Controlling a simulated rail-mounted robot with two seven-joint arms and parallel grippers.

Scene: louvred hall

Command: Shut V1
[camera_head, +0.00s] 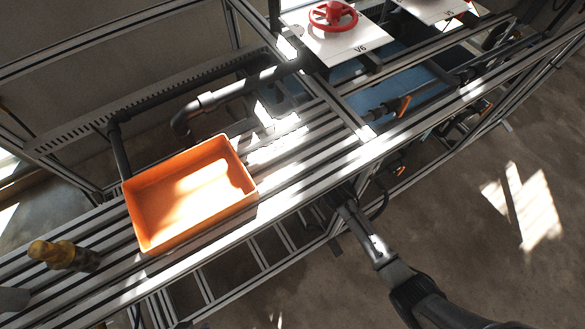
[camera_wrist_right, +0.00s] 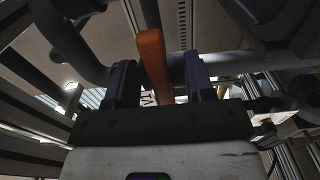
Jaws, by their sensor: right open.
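In the right wrist view an orange lever handle (camera_wrist_right: 151,52) stands upright between the two dark fingers of my right gripper (camera_wrist_right: 159,66). The fingers are apart, with a gap visible on each side of the handle. Dark grey pipes run behind it. Orange handles also show on the piping to the right, one upper (camera_head: 403,106) and one lower (camera_head: 400,171).
An orange bin (camera_head: 140,232) stands on the slatted bench (camera_head: 290,180). A yellow-capped bottle (camera_head: 62,255) lies at the left. A red handwheel (camera_head: 333,15) sits on a white panel marked V6 (camera_head: 350,45). Metal rails surround the right arm; open floor lies right.

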